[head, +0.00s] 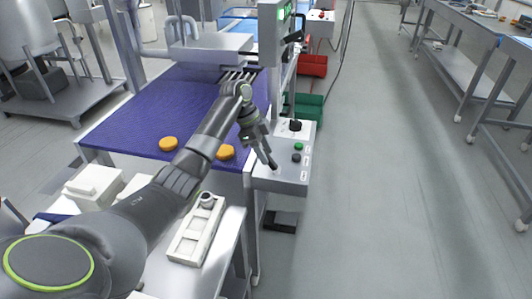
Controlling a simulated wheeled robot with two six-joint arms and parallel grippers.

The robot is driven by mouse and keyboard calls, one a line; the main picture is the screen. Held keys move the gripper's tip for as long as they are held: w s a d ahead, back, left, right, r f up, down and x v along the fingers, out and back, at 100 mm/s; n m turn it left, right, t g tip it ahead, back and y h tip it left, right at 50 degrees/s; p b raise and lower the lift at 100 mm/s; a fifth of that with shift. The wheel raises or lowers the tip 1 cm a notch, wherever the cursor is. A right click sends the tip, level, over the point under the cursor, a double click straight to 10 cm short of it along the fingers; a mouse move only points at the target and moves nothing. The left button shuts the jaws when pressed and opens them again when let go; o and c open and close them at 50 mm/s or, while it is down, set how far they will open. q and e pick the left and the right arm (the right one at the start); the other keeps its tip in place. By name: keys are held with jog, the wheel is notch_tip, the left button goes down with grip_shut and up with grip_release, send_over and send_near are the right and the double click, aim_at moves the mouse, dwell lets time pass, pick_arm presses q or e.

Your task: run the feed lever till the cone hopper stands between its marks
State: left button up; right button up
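My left arm reaches across from the lower left, and my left gripper (270,163) is over the left part of a grey control box (284,181). Its fingers point down and look close together; whether they hold a lever there is too small to tell. The feed lever cannot be told apart from the dark fingers. The box carries a green button (298,147), a dark knob (296,158) and another dark knob (295,125) farther back. I cannot make out the cone hopper or its marks. My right gripper is not in view.
A purple belt (130,118) bears two orange rounds (168,143), the other partly beside my arm (226,153). A white tray (190,241) lies on the near table. Green (309,107) and red (313,65) bins stand behind the box. The floor at right is clear.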

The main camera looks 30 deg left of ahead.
pick_arm(q)
jog(key=shift+d+f, duration=0.3)
jog(key=shift+f, duration=0.35)
grip_shut()
